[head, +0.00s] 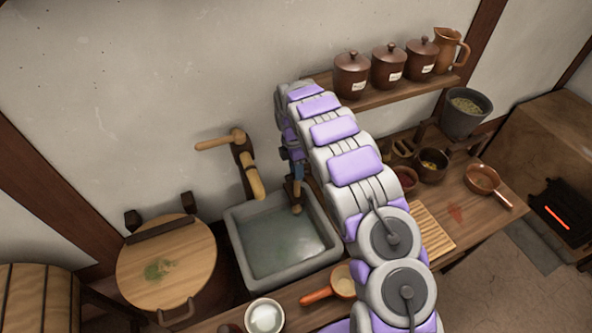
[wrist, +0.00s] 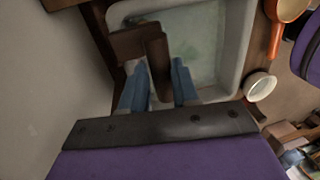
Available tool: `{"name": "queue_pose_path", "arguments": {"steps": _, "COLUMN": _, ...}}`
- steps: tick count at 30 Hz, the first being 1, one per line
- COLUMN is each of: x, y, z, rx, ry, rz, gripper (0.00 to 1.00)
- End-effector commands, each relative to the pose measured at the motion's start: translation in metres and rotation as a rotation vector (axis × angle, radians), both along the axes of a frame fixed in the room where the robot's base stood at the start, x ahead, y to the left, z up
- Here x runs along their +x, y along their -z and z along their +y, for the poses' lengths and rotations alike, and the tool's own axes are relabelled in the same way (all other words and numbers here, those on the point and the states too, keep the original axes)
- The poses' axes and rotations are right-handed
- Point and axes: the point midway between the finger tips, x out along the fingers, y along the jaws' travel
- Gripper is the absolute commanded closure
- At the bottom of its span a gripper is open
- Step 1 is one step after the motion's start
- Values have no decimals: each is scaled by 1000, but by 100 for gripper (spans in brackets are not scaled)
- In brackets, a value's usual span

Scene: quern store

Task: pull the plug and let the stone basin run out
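The grey stone basin (head: 232,243) stands against the wall and holds greenish water (head: 285,243). It also shows in the wrist view (wrist: 238,50). My gripper (head: 297,183) points down over the basin's back right part. In the wrist view its two blue fingers (wrist: 160,80) are parted, one on each side of a brown wooden piece (wrist: 158,62). I cannot tell whether they touch it. In the head view a short tan wooden end (head: 297,208) shows just below the fingers. I cannot make out whether this is the plug; no outlet is visible.
A wooden tap-like fitting (head: 243,162) sticks out from the wall left of my gripper. A shelf with lidded jars (head: 351,75) is behind my arm. A white bowl (head: 265,316) and an orange-handled pan (head: 318,295) stand before the basin. A round wooden lid (head: 185,250) is at left.

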Motion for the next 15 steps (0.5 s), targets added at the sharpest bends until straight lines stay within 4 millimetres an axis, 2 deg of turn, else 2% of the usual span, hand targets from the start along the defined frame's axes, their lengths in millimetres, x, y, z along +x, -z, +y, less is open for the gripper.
{"name": "queue_pose_path", "arguments": {"steps": 1, "x": 2, "y": -3, "z": 0, "rx": 1, "ry": 0, "rz": -7, "gripper": 67}}
{"name": "queue_pose_path", "arguments": {"steps": 7, "x": 2, "y": -1, "z": 0, "rx": 2, "ry": 0, "rz": -4, "gripper": 49}}
{"name": "queue_pose_path", "arguments": {"steps": 15, "x": 2, "y": -2, "z": 0, "rx": 1, "ry": 0, "rz": -2, "gripper": 49}}
